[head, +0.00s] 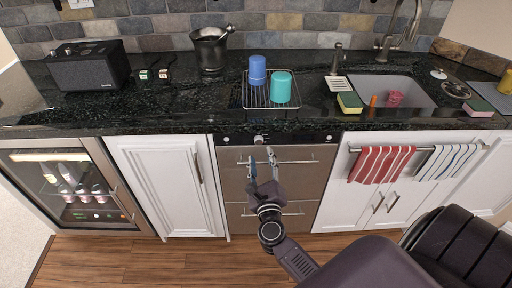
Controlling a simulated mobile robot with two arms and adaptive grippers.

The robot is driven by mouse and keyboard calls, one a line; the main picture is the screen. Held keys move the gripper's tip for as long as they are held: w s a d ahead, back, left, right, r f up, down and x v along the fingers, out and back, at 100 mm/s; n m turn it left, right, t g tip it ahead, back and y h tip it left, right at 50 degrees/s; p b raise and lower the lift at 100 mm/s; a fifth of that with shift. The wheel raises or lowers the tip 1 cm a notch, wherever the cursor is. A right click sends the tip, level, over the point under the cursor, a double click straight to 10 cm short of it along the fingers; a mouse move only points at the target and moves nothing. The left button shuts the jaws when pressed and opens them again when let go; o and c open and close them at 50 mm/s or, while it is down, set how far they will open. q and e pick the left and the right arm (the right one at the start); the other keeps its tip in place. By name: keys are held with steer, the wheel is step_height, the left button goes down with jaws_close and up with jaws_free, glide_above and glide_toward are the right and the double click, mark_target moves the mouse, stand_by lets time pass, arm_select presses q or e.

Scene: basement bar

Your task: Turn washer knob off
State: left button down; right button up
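The washer (233,178) is a stainless front under the black counter, with a dark control strip along its top edge. A small silver knob (259,140) sits on that strip, left of its middle. My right gripper (261,154) reaches up from below in front of the washer. Its two fingers are spread apart, with a gap between the tips, just below the knob. I see nothing between the fingers. I cannot tell whether a fingertip touches the knob, or its exact turn angle. My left gripper is not in view.
A horizontal handle (300,162) crosses the washer front close to the gripper. The counter (180,113) overhangs above and holds a dish rack (246,101) with two cups. A towel bar (420,149) is on the right; a glass-door cooler (75,185) is on the left.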

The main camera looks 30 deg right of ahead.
mark_target(259, 142)
steer(key=x, duration=0.5)
steer(key=shift+w+d, duration=0.2)
steer(key=shift+w, duration=0.05)
steer(key=shift+w+d, duration=0.2)
steer(key=shift+w, duration=0.25)
steer(key=shift+f, duration=0.1)
jaws_close()
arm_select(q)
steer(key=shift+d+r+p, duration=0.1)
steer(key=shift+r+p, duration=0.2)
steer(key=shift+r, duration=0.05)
